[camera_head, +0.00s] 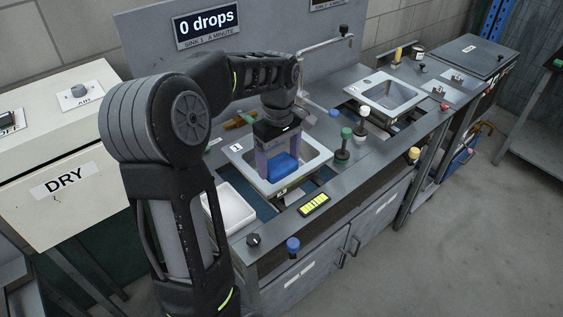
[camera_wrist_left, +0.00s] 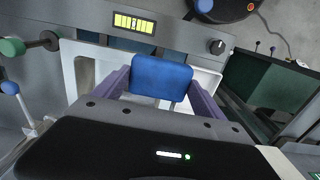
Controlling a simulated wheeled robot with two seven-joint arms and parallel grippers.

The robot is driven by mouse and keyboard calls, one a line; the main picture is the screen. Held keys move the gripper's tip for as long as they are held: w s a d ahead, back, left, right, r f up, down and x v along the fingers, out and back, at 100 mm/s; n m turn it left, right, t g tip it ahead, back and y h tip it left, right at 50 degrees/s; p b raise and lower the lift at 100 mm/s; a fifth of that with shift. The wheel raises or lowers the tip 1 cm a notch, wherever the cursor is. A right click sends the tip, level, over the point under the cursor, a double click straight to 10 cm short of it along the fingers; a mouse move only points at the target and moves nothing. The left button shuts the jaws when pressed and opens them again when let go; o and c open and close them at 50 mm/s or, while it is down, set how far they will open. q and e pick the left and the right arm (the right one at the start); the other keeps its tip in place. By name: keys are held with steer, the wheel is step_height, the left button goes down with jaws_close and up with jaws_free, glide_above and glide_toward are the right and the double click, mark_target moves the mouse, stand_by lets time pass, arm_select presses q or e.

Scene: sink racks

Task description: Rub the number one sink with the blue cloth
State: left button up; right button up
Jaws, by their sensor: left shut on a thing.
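The number one sink (camera_head: 312,165) is a pale square basin set in the grey counter, with a small "1" label at its back left corner. My left gripper (camera_head: 278,168) points down into this sink and is shut on the blue cloth (camera_head: 285,168). I cannot tell whether the cloth touches the basin floor. My right gripper is not in view.
A faucet (camera_head: 325,43) rises behind the sink. A green-topped knob (camera_head: 345,135) stands right of it, and a white tray (camera_head: 235,208) lies to its left. A second sink (camera_head: 388,94) is farther right. A "0 drops" sign (camera_head: 207,22) hangs behind.

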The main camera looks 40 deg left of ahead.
arm_select(q)
steer(key=shift+w+r+p, duration=0.1)
steer(key=shift+r+p, duration=0.3)
steer(key=shift+r, duration=1.1)
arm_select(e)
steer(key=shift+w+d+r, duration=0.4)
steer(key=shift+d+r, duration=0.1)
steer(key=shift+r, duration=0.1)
arm_select(q)
steer(key=shift+d+f, duration=0.1)
